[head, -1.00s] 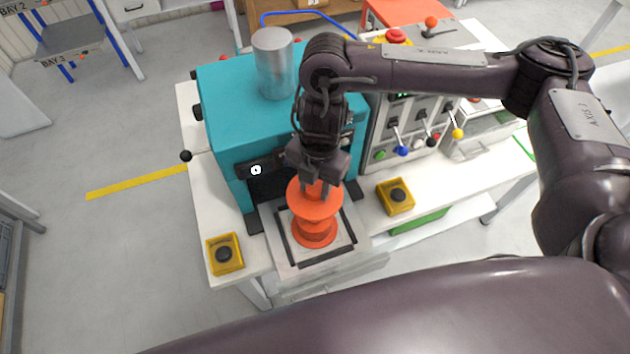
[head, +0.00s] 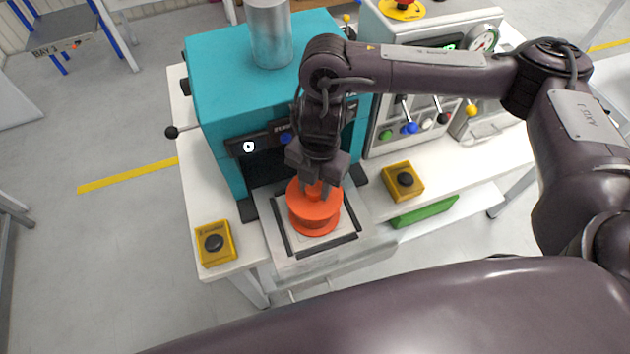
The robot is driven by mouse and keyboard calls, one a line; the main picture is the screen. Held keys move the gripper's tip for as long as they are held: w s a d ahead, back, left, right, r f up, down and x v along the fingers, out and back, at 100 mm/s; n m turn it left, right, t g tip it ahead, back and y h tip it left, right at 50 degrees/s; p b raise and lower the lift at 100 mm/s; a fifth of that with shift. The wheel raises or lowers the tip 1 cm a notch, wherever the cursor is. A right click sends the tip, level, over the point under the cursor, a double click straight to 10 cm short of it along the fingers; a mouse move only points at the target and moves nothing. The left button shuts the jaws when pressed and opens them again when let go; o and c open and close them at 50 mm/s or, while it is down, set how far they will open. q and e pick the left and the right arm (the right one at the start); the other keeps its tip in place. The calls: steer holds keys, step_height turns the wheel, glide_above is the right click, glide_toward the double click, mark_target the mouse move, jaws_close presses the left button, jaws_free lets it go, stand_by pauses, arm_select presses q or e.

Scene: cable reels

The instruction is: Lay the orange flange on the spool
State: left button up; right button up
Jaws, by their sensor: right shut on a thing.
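My right gripper (head: 316,190) points down over the press bed and is shut on the orange flange (head: 302,204), gripping it at its middle. The flange is a round disc and lies level over the orange spool (head: 316,229), close above it or touching it; I cannot tell which. The spool stands upright on the bed (head: 284,246), inside a dark square frame. The flange hides the spool's top. My left gripper is not in view.
The teal machine (head: 225,60) with a metal cylinder (head: 269,35) on top stands right behind the gripper. Yellow button boxes stand left (head: 215,243) and right (head: 403,181) of the bed. A lever panel (head: 405,115) is at the right rear.

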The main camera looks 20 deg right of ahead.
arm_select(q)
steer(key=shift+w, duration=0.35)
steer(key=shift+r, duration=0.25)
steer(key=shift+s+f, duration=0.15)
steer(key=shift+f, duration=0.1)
arm_select(e)
steer(key=shift+f, duration=0.65)
stand_by(0.7)
steer(key=o, duration=1.1)
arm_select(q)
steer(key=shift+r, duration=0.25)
arm_select(e)
steer(key=shift+w+d+r, duration=0.1)
steer(key=shift+r, duration=1.2)
steer(key=shift+w+d+r, duration=0.1)
steer(key=shift+d+r, duration=0.05)
steer(key=shift+r, duration=1.15)
steer(key=shift+w+d+r, duration=0.1)
steer(key=shift+r, duration=1.2)
